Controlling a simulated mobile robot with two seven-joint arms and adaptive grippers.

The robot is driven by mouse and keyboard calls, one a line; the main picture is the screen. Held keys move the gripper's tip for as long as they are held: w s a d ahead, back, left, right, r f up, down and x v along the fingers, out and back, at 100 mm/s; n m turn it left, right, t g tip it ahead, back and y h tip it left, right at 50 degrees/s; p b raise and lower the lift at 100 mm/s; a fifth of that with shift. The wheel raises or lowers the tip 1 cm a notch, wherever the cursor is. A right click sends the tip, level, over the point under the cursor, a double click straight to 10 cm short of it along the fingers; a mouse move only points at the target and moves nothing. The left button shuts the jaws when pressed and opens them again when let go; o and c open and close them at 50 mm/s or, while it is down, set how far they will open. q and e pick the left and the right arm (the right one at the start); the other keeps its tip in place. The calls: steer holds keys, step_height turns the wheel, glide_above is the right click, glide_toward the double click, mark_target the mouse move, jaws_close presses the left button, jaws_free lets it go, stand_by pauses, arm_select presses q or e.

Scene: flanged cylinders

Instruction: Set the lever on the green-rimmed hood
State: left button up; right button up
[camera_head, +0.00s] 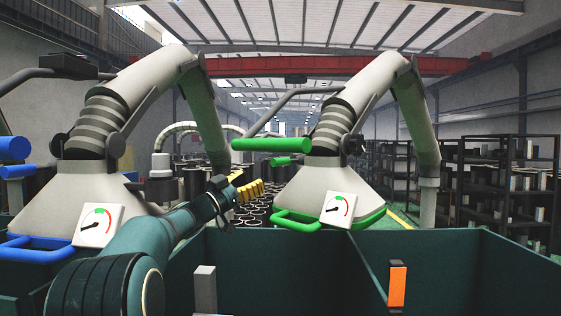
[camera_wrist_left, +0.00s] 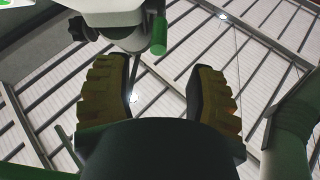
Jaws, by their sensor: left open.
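The green-rimmed hood (camera_head: 318,188) is a pale cone on a jointed duct, right of centre in the head view, with a green rim bar and a dial gauge (camera_head: 338,209). A short green lever grip (camera_head: 285,160) sticks out left of its duct, below a longer green bar (camera_head: 270,144). My left gripper (camera_head: 250,190) has yellow fingers and is open, below and left of the grip, apart from it. In the left wrist view a green grip (camera_wrist_left: 159,36) shows beyond the open fingers (camera_wrist_left: 160,80), touching neither. My right gripper is not in view.
A similar blue-rimmed hood (camera_head: 60,195) stands at left, behind my left arm. Dark green bin walls (camera_head: 300,262) cross the front, with a grey post (camera_head: 205,290) and an orange-faced block (camera_head: 397,286). Dark shelves (camera_head: 510,190) stand at right.

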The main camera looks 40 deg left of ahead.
mark_target(281, 162)
arm_select(q)
steer(key=p+x, duration=0.6)
steer(key=x, duration=0.4)
steer(key=shift+w+r, duration=0.15)
steer(key=shift+r, duration=0.05)
steer(key=shift+w+d+r+p, duration=0.15)
steer(key=shift+w+d+p, duration=0.05)
steer(key=shift+w+p, duration=0.45)
steer(key=shift+w, duration=0.1)
jaws_close()
